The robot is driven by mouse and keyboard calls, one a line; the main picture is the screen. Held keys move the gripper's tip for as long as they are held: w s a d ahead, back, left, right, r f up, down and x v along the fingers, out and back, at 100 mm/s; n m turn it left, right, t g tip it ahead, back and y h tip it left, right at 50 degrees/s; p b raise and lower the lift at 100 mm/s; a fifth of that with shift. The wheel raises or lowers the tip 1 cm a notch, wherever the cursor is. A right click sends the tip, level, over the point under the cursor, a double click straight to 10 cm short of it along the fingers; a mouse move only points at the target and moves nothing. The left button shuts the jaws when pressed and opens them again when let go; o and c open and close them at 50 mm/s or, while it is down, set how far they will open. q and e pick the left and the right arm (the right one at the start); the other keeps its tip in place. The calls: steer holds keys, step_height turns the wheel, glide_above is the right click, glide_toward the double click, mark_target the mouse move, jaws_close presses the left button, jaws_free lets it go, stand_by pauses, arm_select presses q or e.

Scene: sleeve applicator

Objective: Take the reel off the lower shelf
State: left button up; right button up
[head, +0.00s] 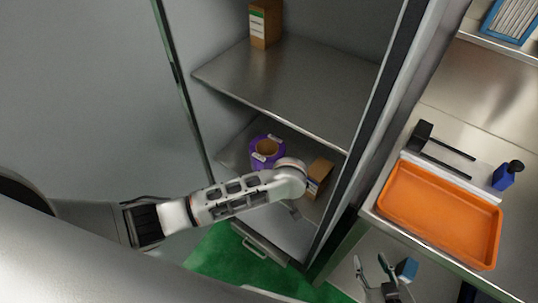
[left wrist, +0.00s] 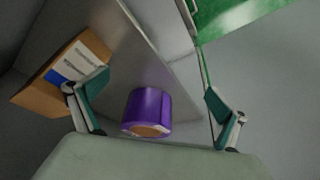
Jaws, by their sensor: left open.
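The purple reel (head: 266,150) with a brown core sits on the lower shelf (head: 237,150) of the open cabinet. My left arm reaches into the cabinet in front of it, and its gripper is mostly hidden in the head view. In the left wrist view my left gripper (left wrist: 157,84) is open. The reel (left wrist: 147,108) shows between its two fingers, near the palm edge, with gaps on both sides; I cannot tell the depth between them. My right gripper (head: 371,262) is open and empty at the bottom, below the orange tray.
A brown box (head: 319,173) stands right of the reel; a labelled box (left wrist: 70,75) is near the left finger. The upper shelf (head: 300,85) is above, carrying another box (head: 265,22). The orange tray (head: 440,208), a blue bottle (head: 507,174) and a counter are at the right.

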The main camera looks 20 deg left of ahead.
mark_target(270, 157)
arm_select(q)
steer(key=w+a+b, duration=0.1)
steer(key=w+a, duration=0.1)
steer(key=w, duration=0.2)
steer(key=w+a+b, duration=0.1)
steer(key=w+a, duration=0.1)
steer(key=w, duration=0.2)
steer(key=w+a+b, duration=0.1)
steer(key=w+a, duration=0.1)
steer(key=w, duration=0.2)
steer(key=shift+w+a+b, duration=0.2)
steer(key=shift+w+b, duration=0.05)
steer(key=shift+b, duration=0.15)
steer(key=shift+w+a+f+b, duration=0.1)
steer(key=shift+w+a+b, duration=0.25)
steer(key=shift+w, duration=0.3)
steer(key=shift+w+a+f+b, duration=0.1)
steer(key=shift+w+a+b, duration=0.2)
steer(key=shift+w, duration=0.3)
steer(key=shift+b+x, duration=0.7)
steer(key=shift+x, duration=0.5)
steer(key=shift+w+f, duration=0.1)
steer(key=shift+f, duration=0.1)
steer(key=shift+w+a+r, duration=0.1)
steer(key=c, duration=1.6)
steer(key=shift+w+r, duration=0.1)
steer(key=shift+r, duration=0.05)
steer(key=c, duration=0.4)
